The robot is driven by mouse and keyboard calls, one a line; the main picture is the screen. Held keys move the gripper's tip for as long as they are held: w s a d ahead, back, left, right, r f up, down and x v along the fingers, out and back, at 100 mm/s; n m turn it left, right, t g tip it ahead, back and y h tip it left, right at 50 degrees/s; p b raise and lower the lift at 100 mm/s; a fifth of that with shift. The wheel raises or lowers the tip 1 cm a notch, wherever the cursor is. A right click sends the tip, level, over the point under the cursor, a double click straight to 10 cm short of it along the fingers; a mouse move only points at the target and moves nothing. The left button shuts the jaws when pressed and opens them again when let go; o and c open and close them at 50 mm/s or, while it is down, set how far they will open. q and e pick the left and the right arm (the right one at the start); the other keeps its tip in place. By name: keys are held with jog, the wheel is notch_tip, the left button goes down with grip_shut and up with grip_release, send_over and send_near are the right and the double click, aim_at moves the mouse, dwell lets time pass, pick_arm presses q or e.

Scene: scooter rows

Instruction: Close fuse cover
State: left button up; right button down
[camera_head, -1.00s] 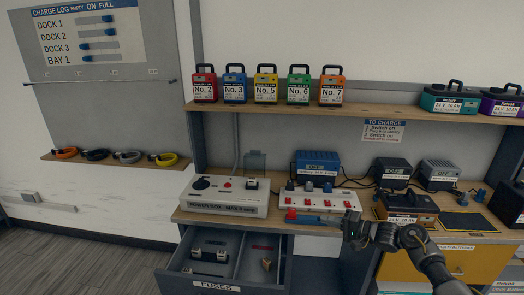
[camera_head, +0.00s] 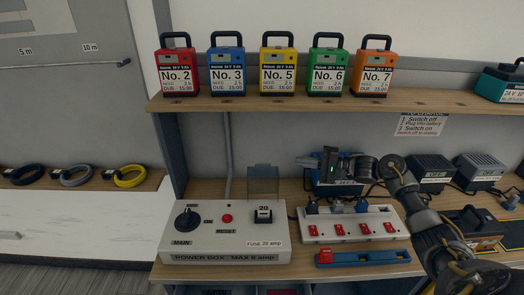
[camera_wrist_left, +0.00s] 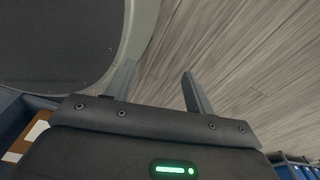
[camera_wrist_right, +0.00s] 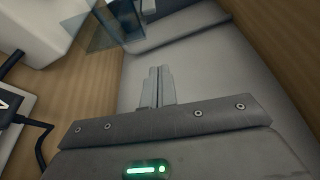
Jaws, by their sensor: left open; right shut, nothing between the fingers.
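The fuse cover (camera_head: 263,179) is a clear grey flap standing raised at the back of the white power box (camera_head: 225,252). In front of it a black fuse marked 20 (camera_head: 263,215) sits on the box top, uncovered. My right gripper (camera_head: 306,160) is shut and empty, right of the cover and pointing left, apart from it in the head view. In the right wrist view the shut fingertips (camera_wrist_right: 159,70) lie below a clear pane (camera_wrist_right: 92,38), which looks like the cover. My left gripper (camera_wrist_left: 155,85) is open and empty over the floor, outside the head view.
A power strip (camera_head: 350,227) with red switches stands right of the box, with a blue bar (camera_head: 363,257) before it. A blue charger (camera_head: 335,178) is behind my right gripper. The battery shelf (camera_head: 300,103) hangs above. Cable rings (camera_head: 76,177) lie left.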

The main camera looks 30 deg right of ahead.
aim_at(276, 167)
jog(key=w+a+p, duration=0.1)
jog(key=a, duration=0.1)
jog(key=w+a+p, duration=0.1)
jog(key=a, duration=0.2)
jog(key=w+a+r+p, duration=0.1)
jog(key=a, duration=0.2)
jog(key=shift+w+a+p, duration=0.25)
jog(key=shift+p, duration=0.15)
jog(key=shift+s+a, duration=0.15)
jog(key=shift+s, duration=0.25)
pick_arm(q)
jog(key=s+r, duration=0.3)
jog(key=shift+s+r, duration=0.15)
jog(key=shift+r, duration=0.25)
pick_arm(e)
jog(key=shift+w+f, duration=0.1)
